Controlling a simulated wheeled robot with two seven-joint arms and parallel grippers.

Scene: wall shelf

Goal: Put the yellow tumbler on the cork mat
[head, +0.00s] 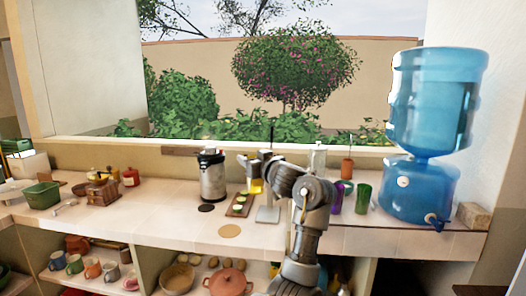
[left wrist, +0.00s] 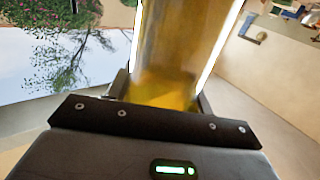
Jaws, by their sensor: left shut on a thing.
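The yellow tumbler (head: 256,187) is held in my left gripper (head: 256,173), above the counter near the wooden board. In the left wrist view the see-through yellow tumbler (left wrist: 180,50) fills the space between the fingers. The left gripper is shut on it. The cork mat (head: 229,231), a round tan disc, lies bare on the counter near its front edge, below and left of the tumbler in the head view. My left arm hides part of the counter to the right. My right gripper is not in view.
A steel dispenser (head: 213,178) stands behind a dark round mat (head: 206,208). A wooden board (head: 236,208) with green pieces lies right of it. Purple (head: 338,197) and green (head: 363,199) tumblers stand near the blue water dispenser (head: 418,190). The counter left of the cork mat is clear.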

